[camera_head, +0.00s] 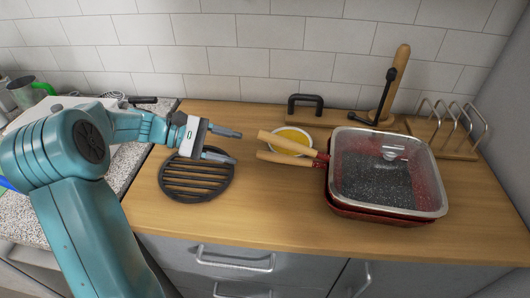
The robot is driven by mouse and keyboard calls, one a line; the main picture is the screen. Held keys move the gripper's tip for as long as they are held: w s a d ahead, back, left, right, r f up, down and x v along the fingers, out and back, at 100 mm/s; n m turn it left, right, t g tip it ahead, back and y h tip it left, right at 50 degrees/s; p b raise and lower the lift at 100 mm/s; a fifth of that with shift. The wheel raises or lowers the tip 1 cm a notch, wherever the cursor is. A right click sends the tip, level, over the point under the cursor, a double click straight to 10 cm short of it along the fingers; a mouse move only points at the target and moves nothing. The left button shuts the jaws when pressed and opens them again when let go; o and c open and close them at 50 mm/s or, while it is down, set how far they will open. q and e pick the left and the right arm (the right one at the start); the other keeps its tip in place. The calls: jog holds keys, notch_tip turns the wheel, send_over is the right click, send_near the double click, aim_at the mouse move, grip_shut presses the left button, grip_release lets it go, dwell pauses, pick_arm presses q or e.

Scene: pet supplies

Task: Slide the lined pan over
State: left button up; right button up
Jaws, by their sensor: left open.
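A red rectangular pan (340,207) stands on the wooden counter right of centre. Its inside looks dark and speckled through a clear lid (385,150) with a pale rim. Two wooden handles reach left from it, an upper one (284,143) and a lower one (287,159); I cannot tell whether two pans are stacked. My left gripper (236,147) is open and empty, with its fingers pointing right. Its fingertips are a short gap left of the handle ends, above the counter. My right gripper is not in view.
A black round trivet (195,181) lies under my left gripper. A white bowl with yellow contents (293,134) sits behind the handles. A board with a black handle (305,103), a wooden post (394,85) and a wire rack (452,122) stand behind. The front middle counter (275,215) is clear.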

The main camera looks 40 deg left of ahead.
aim_at(277, 158)
pick_arm(q)
jog(key=x, duration=1.2)
jog(key=shift+w+d, duration=0.2)
jog(key=shift+c, duration=0.3)
grip_shut()
